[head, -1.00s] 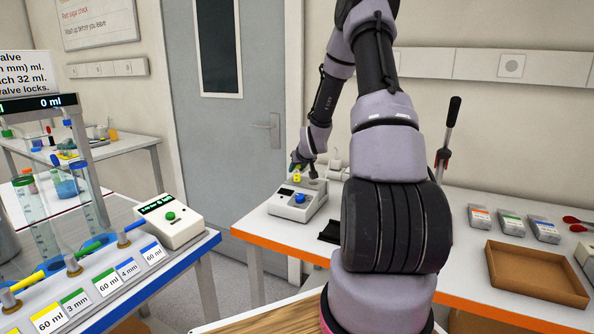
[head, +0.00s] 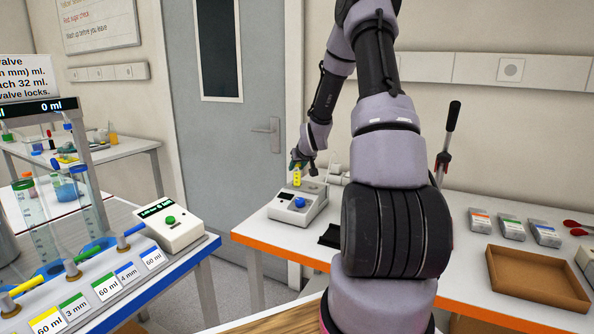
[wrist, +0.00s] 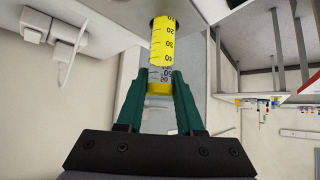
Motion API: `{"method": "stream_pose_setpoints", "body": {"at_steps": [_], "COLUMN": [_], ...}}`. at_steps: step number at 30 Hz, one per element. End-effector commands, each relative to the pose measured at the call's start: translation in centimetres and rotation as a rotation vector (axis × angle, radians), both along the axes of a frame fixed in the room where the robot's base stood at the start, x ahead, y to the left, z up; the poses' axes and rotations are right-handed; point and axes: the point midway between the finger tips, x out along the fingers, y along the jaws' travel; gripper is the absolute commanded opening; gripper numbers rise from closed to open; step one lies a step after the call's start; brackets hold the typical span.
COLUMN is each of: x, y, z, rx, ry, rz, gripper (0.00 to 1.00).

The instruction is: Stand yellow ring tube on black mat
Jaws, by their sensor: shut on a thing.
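My gripper (wrist: 160,97) has green fingers, shut on the yellow ring tube (wrist: 162,58), a clear graduated tube with yellow liquid and a yellow ring at the gripped end. In the wrist view, its far end meets a dark round opening in a pale surface; I cannot tell how deep it sits. In the head view, the tube (head: 297,176) stands upright above the grey instrument (head: 298,207) with a blue button, my gripper (head: 298,165) at its top. The black mat (head: 329,237) lies on the bench right of the instrument, partly hidden by my arm.
The orange-edged bench (head: 262,238) also holds a brown tray (head: 537,280), several small labelled packs (head: 510,226) and a black-handled lever (head: 448,140). A valve bench (head: 130,277) stands at left. Small white items (head: 337,172) stand behind the instrument.

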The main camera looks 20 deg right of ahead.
Motion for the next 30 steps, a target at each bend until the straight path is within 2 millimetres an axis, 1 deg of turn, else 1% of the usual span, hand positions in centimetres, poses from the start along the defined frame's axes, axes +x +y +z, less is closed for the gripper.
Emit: {"method": "stream_pose_setpoints", "body": {"at_steps": [21,30], "x": [0.0,0.0], "y": [0.0,0.0], "z": [3.0,3.5], "rx": [-0.001,0.0], "ry": [-0.002,0.0], "rz": [0.001,0.0], "gripper": [0.0,0.0]}}
